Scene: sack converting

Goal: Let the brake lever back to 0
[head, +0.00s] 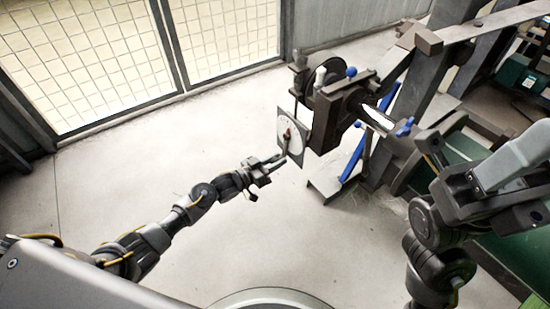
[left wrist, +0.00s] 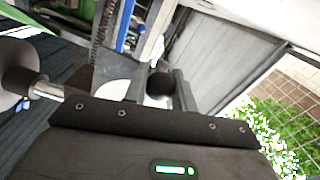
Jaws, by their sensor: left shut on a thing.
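The brake lever stands at a white dial plate (head: 293,137) on the front of the dark machine. A reddish pointer shows on the dial, but its marks are too small to read. My left gripper (head: 281,164) is at the lower front of the dial, reaching in from the left. In the left wrist view a round black knob (left wrist: 160,84) sits between the two fingers of my left gripper (left wrist: 159,90), and they are shut on it. The white dial behind it is partly hidden by the gripper. My right arm is folded at the right; its gripper cannot be made out.
The machine's dark frame (head: 335,115) stands just behind and right of the dial, with blue-handled parts on it. A blue bar (head: 357,157) slants down to a floor-level foot. A mesh fence (head: 85,60) stands at the back left. The grey floor (head: 110,185) at left is clear.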

